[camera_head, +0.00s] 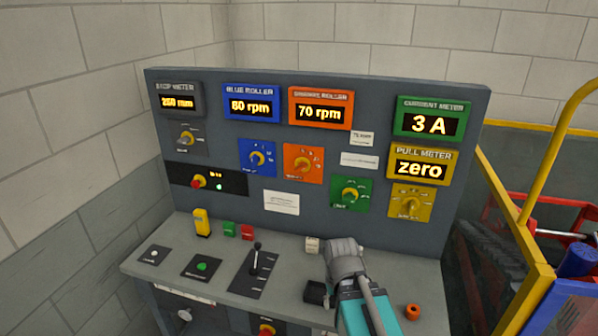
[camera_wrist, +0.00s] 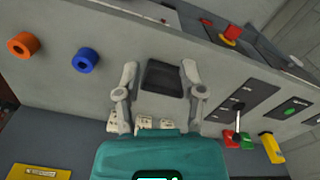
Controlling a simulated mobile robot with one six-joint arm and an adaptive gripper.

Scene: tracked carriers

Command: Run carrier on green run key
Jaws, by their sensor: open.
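A round green button (camera_head: 203,266) sits on a black plate at the left of the desk; it also shows in the wrist view (camera_wrist: 291,112). A small green block (camera_head: 230,229) stands beside a red block (camera_head: 247,232). I cannot tell which green piece is the run key. My gripper (camera_head: 345,243) is over the right part of the desk, well right of both. In the wrist view my open fingers (camera_wrist: 160,80) frame a dark square piece, with no visible grip on it. No carrier is clearly identifiable.
A black lever (camera_head: 256,258) stands between the green button and my gripper. A yellow block (camera_head: 202,222) stands at the back left. A white block (camera_head: 312,245) and an orange ring (camera_head: 412,311) flank my arm. The upright panel (camera_head: 330,215) backs the desk. A yellow rail (camera_head: 530,270) is right.

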